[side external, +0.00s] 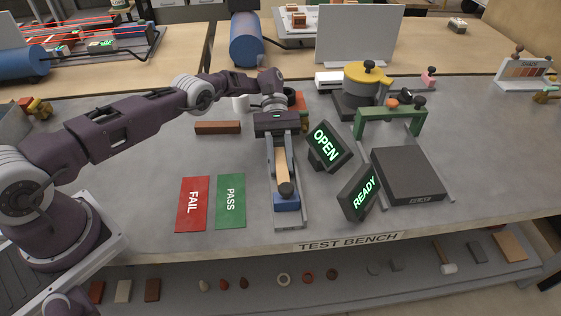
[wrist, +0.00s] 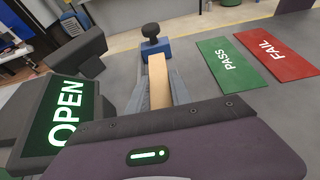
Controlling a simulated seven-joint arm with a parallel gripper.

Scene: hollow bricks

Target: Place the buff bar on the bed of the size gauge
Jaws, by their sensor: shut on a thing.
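The buff bar (side external: 281,160) lies lengthwise over the channel of the grey size gauge (side external: 290,224), between its side rails. Its far end is close to the gauge's blue block (side external: 287,203) with a dark knob (side external: 285,189). The wrist view also shows the bar (wrist: 158,82) between the rails, pointing at the blue block (wrist: 155,53). I cannot tell whether the bar touches the bed.
An OPEN sign (side external: 326,146) and a READY sign (side external: 360,192) stand right of the gauge. The green PASS mat (side external: 231,215) and red FAIL mat (side external: 192,218) lie left. A reddish-brown bar (side external: 218,127) lies behind them. A dark box device (side external: 407,172) stands right.

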